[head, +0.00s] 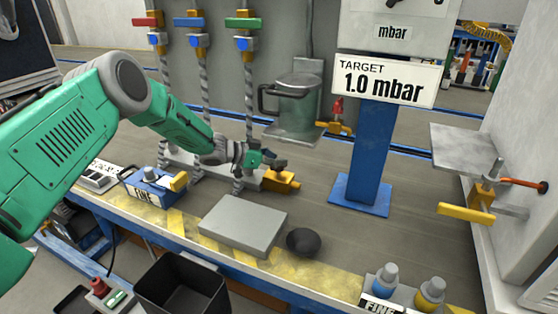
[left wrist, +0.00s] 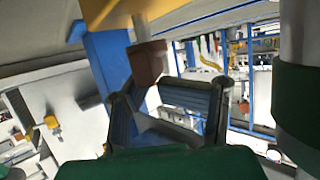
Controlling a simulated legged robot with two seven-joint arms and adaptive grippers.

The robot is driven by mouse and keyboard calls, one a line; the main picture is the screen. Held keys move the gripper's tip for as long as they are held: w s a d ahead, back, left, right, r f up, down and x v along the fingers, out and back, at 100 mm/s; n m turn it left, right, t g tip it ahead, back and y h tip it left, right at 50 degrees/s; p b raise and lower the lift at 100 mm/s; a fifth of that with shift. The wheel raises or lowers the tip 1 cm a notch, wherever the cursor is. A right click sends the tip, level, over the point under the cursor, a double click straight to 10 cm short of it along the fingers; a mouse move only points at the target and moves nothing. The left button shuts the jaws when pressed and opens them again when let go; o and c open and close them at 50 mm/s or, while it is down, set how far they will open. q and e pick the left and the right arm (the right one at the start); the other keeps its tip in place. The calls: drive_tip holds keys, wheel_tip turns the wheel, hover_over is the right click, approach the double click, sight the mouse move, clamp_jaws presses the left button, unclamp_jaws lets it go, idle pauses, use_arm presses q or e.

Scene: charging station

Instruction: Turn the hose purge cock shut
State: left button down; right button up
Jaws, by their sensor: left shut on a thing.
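My left gripper (head: 262,159) is at the right end of the grey manifold, just above a yellow valve body (head: 284,182), which appears to be the hose purge cock. The gripper is shut on a small brownish handle (head: 278,164) on top of that body. In the left wrist view, the handle shows as a brown block (left wrist: 148,62) with a grey stem at the fingertips of my left gripper (left wrist: 158,90). The fingers partly hide it, so its exact turn angle is hard to tell. My right gripper is not in view.
Three braided hoses rise behind my arm to red, blue and green handles (head: 243,22). A grey pot (head: 297,105) and red-handled cock (head: 337,108) stand behind. A blue post (head: 372,150) stands right of the gripper. A grey box (head: 242,225) and black knob (head: 303,241) lie in front.

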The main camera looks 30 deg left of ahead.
use_arm(q)
drive_tip(key=shift+s+d+f, duration=0.1)
drive_tip(key=shift+s+f, duration=0.4)
drive_tip(key=shift+f, duration=0.35)
drive_tip(key=c, duration=1.6)
unclamp_jaws()
drive_tip(key=shift+o, duration=0.2)
drive_tip(key=r+v, duration=0.1)
drive_tip(key=v, duration=1)
drive_tip(key=shift+r, duration=0.45)
drive_tip(key=shift+f, duration=0.1)
